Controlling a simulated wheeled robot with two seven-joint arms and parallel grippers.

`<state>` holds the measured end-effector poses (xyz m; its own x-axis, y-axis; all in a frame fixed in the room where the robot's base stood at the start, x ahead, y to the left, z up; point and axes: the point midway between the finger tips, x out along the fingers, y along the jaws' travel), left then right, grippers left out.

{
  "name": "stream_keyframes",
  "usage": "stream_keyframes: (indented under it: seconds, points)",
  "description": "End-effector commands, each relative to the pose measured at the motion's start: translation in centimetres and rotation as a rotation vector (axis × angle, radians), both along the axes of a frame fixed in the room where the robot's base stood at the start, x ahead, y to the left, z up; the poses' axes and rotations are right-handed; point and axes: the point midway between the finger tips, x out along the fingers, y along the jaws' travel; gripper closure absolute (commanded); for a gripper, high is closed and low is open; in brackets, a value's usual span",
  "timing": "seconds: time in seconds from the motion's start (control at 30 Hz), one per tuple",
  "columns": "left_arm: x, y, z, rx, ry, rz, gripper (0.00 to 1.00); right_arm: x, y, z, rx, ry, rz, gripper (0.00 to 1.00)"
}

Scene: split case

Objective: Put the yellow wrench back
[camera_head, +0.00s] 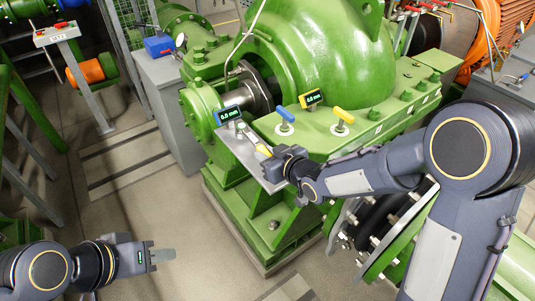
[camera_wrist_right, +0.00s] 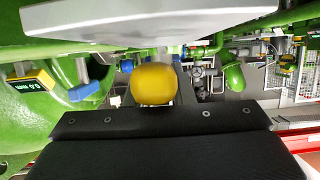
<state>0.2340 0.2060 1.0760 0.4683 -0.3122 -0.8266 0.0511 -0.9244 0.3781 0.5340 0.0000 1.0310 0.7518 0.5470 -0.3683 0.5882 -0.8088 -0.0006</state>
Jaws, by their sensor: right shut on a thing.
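My right gripper (camera_head: 272,155) is shut on a yellow piece, seemingly the yellow wrench (camera_head: 263,150), beside the grey metal plate (camera_head: 240,155) at the front of the green case. Only a small yellow part shows in the head view. In the right wrist view its rounded yellow end (camera_wrist_right: 154,84) shows beyond the dark gripper body, with the pale plate (camera_wrist_right: 120,20) across the top. Its far part and the finger contact are hidden. My left gripper (camera_head: 158,256) is low at the left, over the floor; its finger gap is unclear.
A yellow-handled piece (camera_head: 343,115) and a blue-handled piece (camera_head: 286,114) stand on white discs on the green case (camera_head: 330,140). A blue gauge (camera_head: 228,114) and a yellow gauge (camera_head: 312,97) are nearby. A grey cabinet (camera_head: 170,100) stands left of the case; floor between is clear.

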Motion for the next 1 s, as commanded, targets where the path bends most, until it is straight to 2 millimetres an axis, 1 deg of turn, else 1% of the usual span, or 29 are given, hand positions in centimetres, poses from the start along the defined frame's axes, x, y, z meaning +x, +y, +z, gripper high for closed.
stream_keyframes:
  seconds: [0.87, 0.9, 1.0]
  points:
    - [0.0, 0.0, -1.9, 0.000, 0.000, 0.000, 0.64, 0.1, 0.0, -1.5, 0.002, -0.003, 0.000, 1.00]
    - [0.0, 0.0, -1.8, 0.000, 0.000, 0.000, 0.64, 0.1, 0.0, -1.4, 0.002, -0.003, 0.000, 0.76]
    - [0.0, 0.0, -1.7, 0.000, 0.000, 0.000, 0.64, 0.0, 0.0, -1.4, 0.002, -0.002, 0.000, 0.63]
